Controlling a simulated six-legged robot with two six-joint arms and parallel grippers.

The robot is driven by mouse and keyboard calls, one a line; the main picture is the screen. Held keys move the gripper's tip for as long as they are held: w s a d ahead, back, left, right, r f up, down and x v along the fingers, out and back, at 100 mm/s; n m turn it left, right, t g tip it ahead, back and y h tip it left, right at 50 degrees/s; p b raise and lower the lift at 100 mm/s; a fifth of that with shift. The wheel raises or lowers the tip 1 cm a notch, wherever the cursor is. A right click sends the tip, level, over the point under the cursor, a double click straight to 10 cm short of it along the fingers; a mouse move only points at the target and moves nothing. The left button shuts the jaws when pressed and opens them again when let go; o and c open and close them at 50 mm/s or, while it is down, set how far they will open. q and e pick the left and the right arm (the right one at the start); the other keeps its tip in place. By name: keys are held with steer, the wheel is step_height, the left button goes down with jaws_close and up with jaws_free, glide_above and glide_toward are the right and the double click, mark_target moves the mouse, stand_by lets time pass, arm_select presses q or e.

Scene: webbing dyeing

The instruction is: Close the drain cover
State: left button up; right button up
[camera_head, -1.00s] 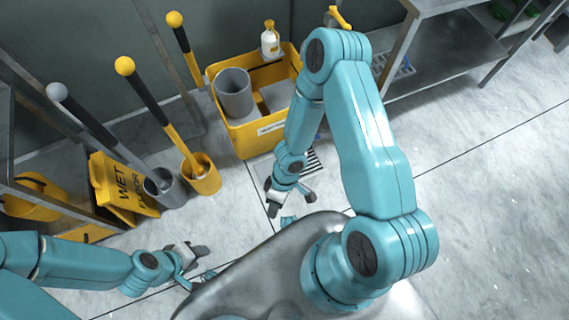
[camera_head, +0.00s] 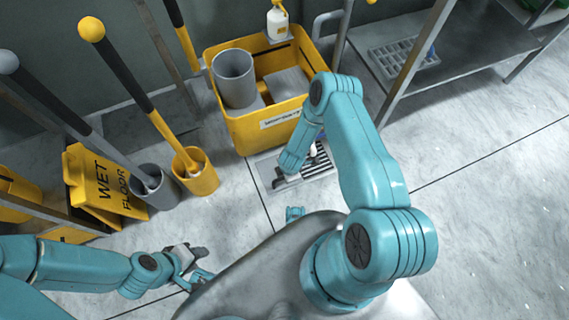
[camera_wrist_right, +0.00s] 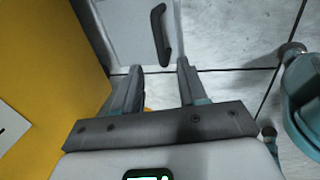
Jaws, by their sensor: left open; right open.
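In the right wrist view a pale grey panel, which looks like the drain cover (camera_wrist_right: 130,28), carries a dark bar handle (camera_wrist_right: 160,35). My right gripper (camera_wrist_right: 158,70) is open, with the handle just beyond its fingertips and nothing between its fingers. In the head view a slotted drain grate (camera_head: 318,172) lies in the floor in front of the yellow bin. My right forearm and wrist hide part of it. I cannot tell from these views whether the cover is hinged or how far it is tilted. My left gripper (camera_head: 203,265) is open and empty at lower left, away from the drain.
The yellow bin (camera_head: 232,128) holds a grey cylinder (camera_head: 234,78) and stands close behind the drain. Long-handled tools stand in yellow (camera_head: 197,175) and grey pots at left, beside a wet-floor sign (camera_head: 100,185). A metal shelf (camera_head: 460,60) is at upper right. The right floor is clear.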

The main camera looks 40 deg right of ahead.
steer(key=f+b, duration=0.1)
steer(key=f, duration=0.2)
steer(key=w+f+b, duration=0.1)
steer(key=f, duration=0.2)
steer(key=f+b, duration=0.1)
steer(key=f, duration=0.1)
steer(key=shift+w+d+f+b, duration=0.2)
steer(key=shift+w+f+b, duration=0.15)
steer(key=shift+w+f, duration=0.05)
jaws_close()
